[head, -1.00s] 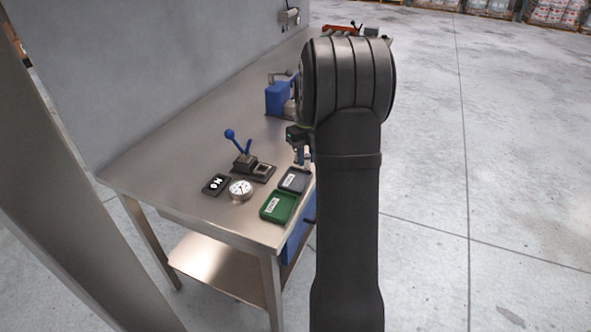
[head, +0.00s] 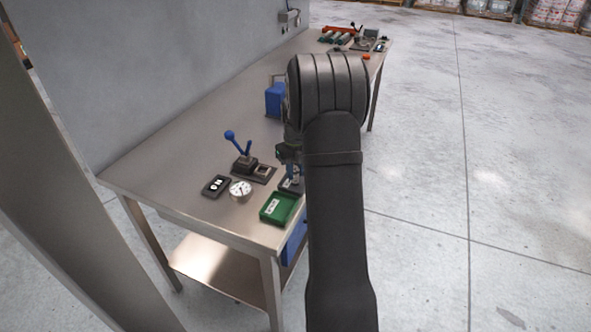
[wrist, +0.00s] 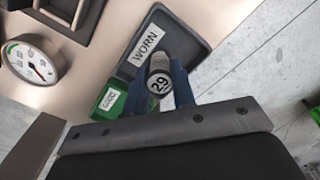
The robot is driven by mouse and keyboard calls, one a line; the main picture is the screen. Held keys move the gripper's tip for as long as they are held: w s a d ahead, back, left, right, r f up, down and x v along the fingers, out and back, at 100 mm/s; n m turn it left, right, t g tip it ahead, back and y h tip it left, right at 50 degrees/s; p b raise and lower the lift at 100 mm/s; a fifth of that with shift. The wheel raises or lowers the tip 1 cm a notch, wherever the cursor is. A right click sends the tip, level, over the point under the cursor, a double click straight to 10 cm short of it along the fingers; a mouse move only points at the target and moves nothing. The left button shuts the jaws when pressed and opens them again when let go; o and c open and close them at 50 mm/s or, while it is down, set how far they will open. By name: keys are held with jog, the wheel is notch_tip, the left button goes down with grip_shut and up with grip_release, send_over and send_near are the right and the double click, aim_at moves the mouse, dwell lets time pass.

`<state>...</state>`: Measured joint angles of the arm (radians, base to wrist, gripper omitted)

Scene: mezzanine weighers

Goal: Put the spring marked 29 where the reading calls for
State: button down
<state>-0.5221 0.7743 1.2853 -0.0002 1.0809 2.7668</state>
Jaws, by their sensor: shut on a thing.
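My gripper (wrist: 158,72) is shut on the spring marked 29 (wrist: 160,84), whose round end faces the camera between two blue fingers. In the head view my gripper (head: 296,172) is over the dark grey tray (head: 287,188). Its label reads WORN in the wrist view, where the tray (wrist: 201,42) lies just beyond the spring. I cannot tell whether the spring touches the tray.
A tester with a blue lever (head: 240,150) and a black sign (head: 216,186) stand left of the trays. A blue device (head: 276,99) is farther back on the steel bench (head: 190,150). The bench's right edge runs close to the trays.

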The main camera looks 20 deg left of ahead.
jog(key=c, duration=1.2)
grip_release()
notch_tip(320, 180, up, 12)
jog(key=shift+r, duration=0.15)
jog(key=shift+f, duration=4.3)
